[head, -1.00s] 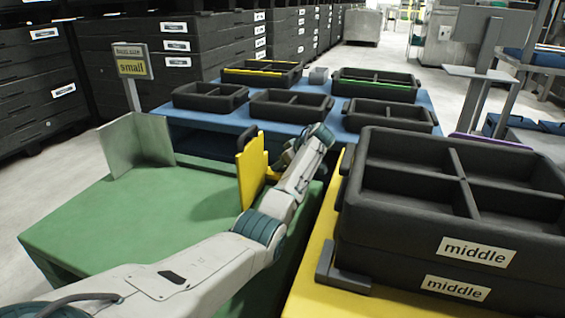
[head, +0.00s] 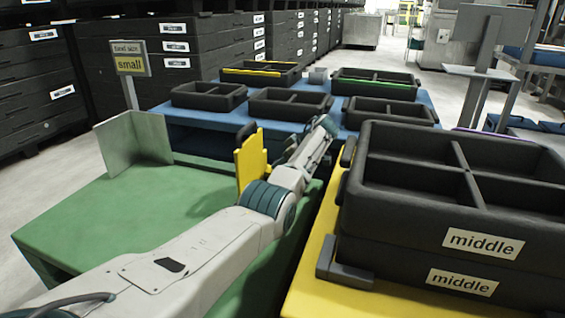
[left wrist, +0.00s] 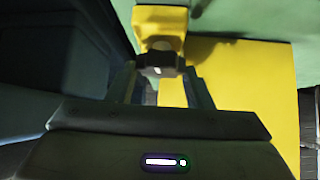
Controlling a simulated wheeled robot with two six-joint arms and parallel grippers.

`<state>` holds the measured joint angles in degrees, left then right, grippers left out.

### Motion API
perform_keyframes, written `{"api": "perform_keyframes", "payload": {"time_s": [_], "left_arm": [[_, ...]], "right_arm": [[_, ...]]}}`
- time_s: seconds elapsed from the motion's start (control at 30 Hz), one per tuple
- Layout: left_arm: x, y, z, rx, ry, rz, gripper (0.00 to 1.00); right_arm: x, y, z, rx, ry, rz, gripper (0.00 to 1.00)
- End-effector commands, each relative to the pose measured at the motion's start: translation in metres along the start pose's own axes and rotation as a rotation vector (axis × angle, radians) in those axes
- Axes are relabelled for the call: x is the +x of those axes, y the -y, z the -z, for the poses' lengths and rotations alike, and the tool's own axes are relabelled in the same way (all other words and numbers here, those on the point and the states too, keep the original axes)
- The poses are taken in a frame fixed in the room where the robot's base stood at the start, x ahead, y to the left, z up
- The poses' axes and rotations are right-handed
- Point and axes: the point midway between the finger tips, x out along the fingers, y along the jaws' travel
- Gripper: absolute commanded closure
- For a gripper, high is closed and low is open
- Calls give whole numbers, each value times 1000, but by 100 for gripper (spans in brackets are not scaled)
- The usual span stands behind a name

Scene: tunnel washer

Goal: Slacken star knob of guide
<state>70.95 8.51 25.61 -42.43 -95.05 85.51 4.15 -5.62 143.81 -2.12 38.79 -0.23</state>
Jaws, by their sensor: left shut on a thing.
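The yellow guide (head: 250,162) stands upright at the right edge of the green table (head: 150,200). The guide's yellow block also shows in the left wrist view (left wrist: 160,22). The dark star knob (left wrist: 158,62) sits on that block, between the fingers of my left gripper (left wrist: 160,85), which is shut on it. In the head view the knob and the fingertips are hidden behind my left arm. My right gripper is in neither view.
Black "middle" trays (head: 470,225) are stacked on a yellow table (head: 310,290) close to the right of my arm. A blue table (head: 215,118) with several black trays stands behind.

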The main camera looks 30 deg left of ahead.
Motion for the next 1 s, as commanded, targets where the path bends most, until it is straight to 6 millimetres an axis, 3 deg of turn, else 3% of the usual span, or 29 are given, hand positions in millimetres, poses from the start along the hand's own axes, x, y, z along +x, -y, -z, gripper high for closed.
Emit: {"api": "perform_keyframes", "payload": {"time_s": [0.33,0.37,0.47,0.77,1.0], "left_arm": [[0,0,0,0,0,1,77],[0,0,0,0,0,1,52],[0,0,0,0,0,1,32],[0,0,0,1,0,-1,32],[-1,1,2,37,0,-38,32]], "right_arm": [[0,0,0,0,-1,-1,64],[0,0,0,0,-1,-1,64],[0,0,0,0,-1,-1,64],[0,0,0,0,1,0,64],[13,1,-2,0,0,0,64]]}}
